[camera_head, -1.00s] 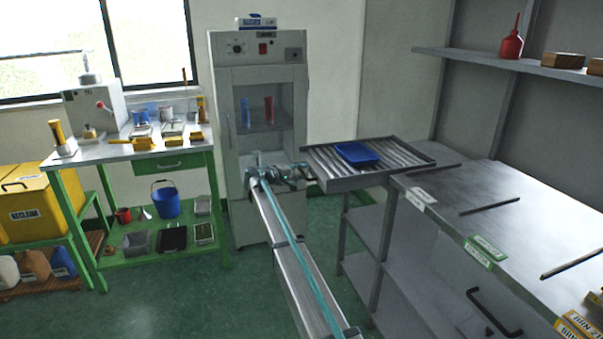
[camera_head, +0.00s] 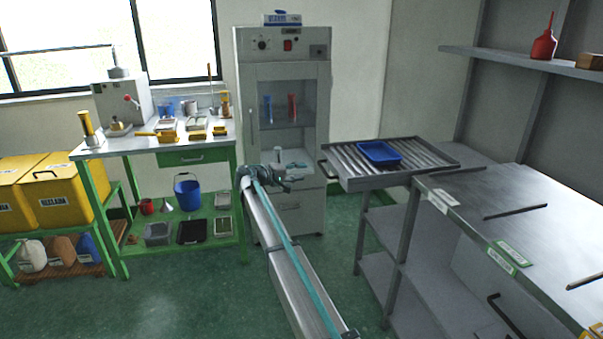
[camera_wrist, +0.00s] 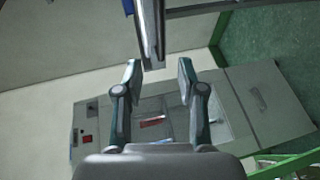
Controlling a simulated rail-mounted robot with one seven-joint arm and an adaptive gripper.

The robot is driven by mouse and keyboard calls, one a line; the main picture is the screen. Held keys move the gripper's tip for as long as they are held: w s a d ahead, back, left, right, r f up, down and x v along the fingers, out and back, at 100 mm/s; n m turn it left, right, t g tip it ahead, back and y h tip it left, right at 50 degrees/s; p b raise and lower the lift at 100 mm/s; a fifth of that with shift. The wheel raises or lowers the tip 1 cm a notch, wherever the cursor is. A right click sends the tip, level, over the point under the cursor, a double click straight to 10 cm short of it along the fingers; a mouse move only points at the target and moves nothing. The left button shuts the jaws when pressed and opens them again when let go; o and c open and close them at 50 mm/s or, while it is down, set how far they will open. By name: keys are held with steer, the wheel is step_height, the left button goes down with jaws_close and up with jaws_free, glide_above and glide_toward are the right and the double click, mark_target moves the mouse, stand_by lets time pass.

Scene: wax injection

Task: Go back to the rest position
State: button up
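My gripper (camera_head: 291,180) is at the end of my outstretched arm, in front of the lower part of the grey cabinet (camera_head: 285,50). In the wrist view my gripper (camera_wrist: 158,72) has its two fingers spread apart with nothing between them. The cabinet lies behind the fingers there. The cabinet's compartment holds a blue item (camera_head: 268,109) and a red item (camera_head: 292,107) upright. A small pale upright object (camera_head: 278,154) shows lower down, just above my gripper. The gripper partly hides the cabinet front.
A roller rack (camera_head: 430,157) with a blue tray (camera_head: 379,153) stands right of my gripper. It adjoins a grey workbench (camera_head: 480,187). A green-framed bench (camera_head: 187,158) with tools and a yellow bin (camera_head: 62,198) stand left. Green floor (camera_head: 200,290) is clear in front.

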steer(key=s+d+f+g+y, duration=0.25)
steer(key=s+f, duration=0.55)
steer(key=f, duration=0.6)
steer(key=s+d+f+g+y, duration=0.2)
steer(key=s+d+f+y, duration=0.1)
steer(key=s+f, duration=0.8)
steer(key=s+d+f+m+g+y, duration=0.1)
steer(key=s+d+f+g, duration=0.15)
steer(key=s+f, duration=0.7)
steer(key=s+d+f+m+g+y, duration=0.15)
steer(key=s+d+f, duration=0.25)
steer(key=s+f, duration=0.6)
steer(key=s+d+f+m+g+y, duration=0.1)
steer(key=s+d+f+g+y, duration=0.2)
steer(key=s, duration=1.1)
steer(key=s+d+f+m+g, duration=0.2)
steer(key=s+f, duration=0.3)
steer(key=s, duration=0.9)
steer(key=s+d+f+m+g+y, duration=0.1)
steer(key=s+d+f+g+y, duration=0.3)
steer(key=s, duration=1.1)
step_height(320, 180, up, 12)
steer(key=w+a+t+h+p, duration=0.1)
steer(key=h+p, duration=0.1)
steer(key=p, duration=1)
steer(key=shift+a+p, duration=0.25)
steer(key=shift+p, duration=0.1)
